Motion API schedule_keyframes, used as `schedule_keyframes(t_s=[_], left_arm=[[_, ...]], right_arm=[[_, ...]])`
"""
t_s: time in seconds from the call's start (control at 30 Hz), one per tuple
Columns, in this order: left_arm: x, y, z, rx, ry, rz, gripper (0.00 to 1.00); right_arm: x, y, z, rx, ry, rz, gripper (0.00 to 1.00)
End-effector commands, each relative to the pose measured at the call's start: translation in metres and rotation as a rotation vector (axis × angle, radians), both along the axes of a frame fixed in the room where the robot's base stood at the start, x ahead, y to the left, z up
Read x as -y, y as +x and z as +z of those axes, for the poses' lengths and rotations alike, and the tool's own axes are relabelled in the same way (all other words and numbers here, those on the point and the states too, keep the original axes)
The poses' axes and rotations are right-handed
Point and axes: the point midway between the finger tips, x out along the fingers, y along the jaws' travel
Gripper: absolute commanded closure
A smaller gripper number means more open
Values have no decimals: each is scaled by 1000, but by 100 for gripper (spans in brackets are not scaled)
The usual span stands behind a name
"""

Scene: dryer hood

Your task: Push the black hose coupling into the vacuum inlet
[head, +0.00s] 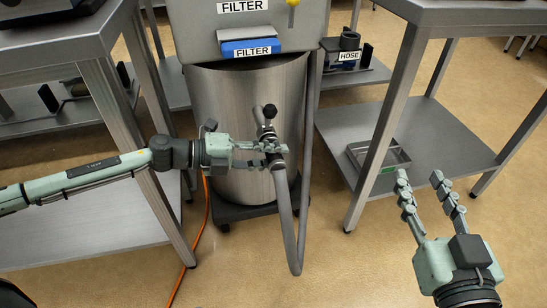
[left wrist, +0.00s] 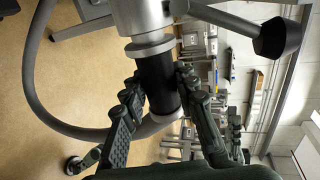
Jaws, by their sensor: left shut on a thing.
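The black hose coupling (left wrist: 158,80) is between the two fingers of my left gripper (left wrist: 155,105). In the left wrist view its upper end meets the light collar of the metal vacuum inlet (left wrist: 142,18), roughly in line with it; how deep it sits I cannot tell. In the head view my left gripper (head: 272,152) is shut on the coupling in front of the steel drum (head: 225,120), hiding most of it. The grey hose (head: 283,215) hangs below in a loop. My right gripper (head: 422,184) is open and empty at the lower right.
A black knob (head: 270,111) stands by the inlet; it also shows in the left wrist view (left wrist: 276,38). Metal tables flank the drum; the right one has a lower shelf (head: 430,150) with a tray (head: 380,156). An orange cable (head: 205,225) lies on the floor.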

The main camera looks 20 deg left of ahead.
Motion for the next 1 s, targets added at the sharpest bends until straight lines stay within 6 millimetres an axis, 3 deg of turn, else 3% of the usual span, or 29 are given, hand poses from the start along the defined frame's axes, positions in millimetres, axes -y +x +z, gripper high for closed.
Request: schedule_keyframes(t_s=[0.37,0.4,0.57,0.87,1.0], left_arm=[[-6,9,2,4,0,4,100],[-6,9,2,4,0,3,68],[-6,8,1,2,0,3,48],[-6,7,0,0,1,2,47],[-15,1,1,-2,3,3,47]], right_arm=[[0,0,-1,0,0,0,60],[0,0,-1,0,0,0,60],[0,0,-1,0,0,0,60],[0,0,-1,0,0,0,60],[0,0,-1,0,0,0,60]])
